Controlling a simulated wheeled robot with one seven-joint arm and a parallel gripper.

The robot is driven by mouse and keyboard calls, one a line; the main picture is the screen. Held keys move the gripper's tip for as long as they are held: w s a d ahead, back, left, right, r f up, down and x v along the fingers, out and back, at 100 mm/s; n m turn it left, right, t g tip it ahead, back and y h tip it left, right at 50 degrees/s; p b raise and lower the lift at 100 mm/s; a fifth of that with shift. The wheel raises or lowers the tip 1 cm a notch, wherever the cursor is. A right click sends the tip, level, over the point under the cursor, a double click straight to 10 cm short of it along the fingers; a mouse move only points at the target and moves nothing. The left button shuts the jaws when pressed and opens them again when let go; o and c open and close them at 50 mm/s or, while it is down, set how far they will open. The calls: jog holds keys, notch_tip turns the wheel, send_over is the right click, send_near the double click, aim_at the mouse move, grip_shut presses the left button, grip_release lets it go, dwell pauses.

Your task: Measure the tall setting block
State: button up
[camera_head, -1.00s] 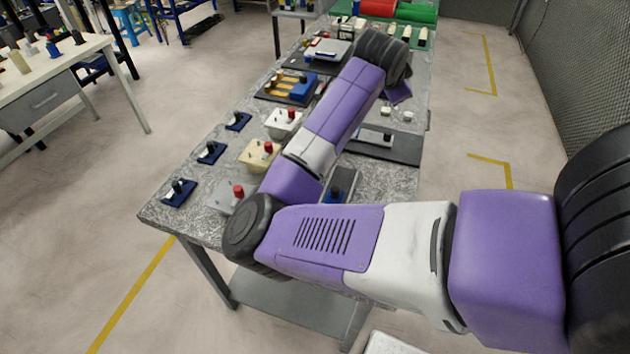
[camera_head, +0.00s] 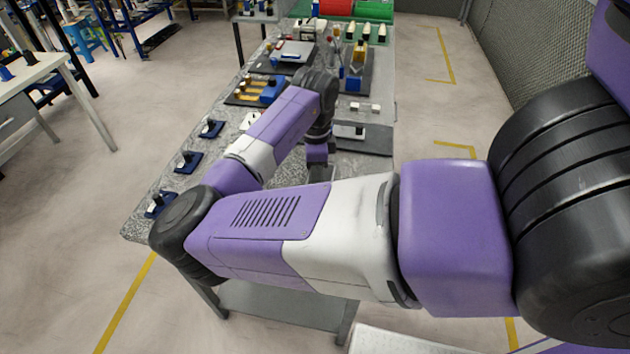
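I cannot tell for sure which thing is the tall setting block. Two small pale blocks (camera_head: 365,107) stand close together on the table, right of my wrist. Behind them an upright instrument with a blue base (camera_head: 353,84) and a yellowish upper part stands on a dark mat. My gripper (camera_head: 320,174) hangs down over the table from the wrist. Its fingers are mostly hidden behind my own arm, so I cannot see whether they are open or hold anything.
The speckled table (camera_head: 350,165) carries a dark plate (camera_head: 365,138) with a pale piece, right of my wrist. Three small blue stands (camera_head: 188,161) line the left edge. A blue-and-yellow fixture (camera_head: 262,90) lies left of my wrist.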

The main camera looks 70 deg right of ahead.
jog(key=shift+f, duration=1.55)
jog(key=shift+c, duration=0.2)
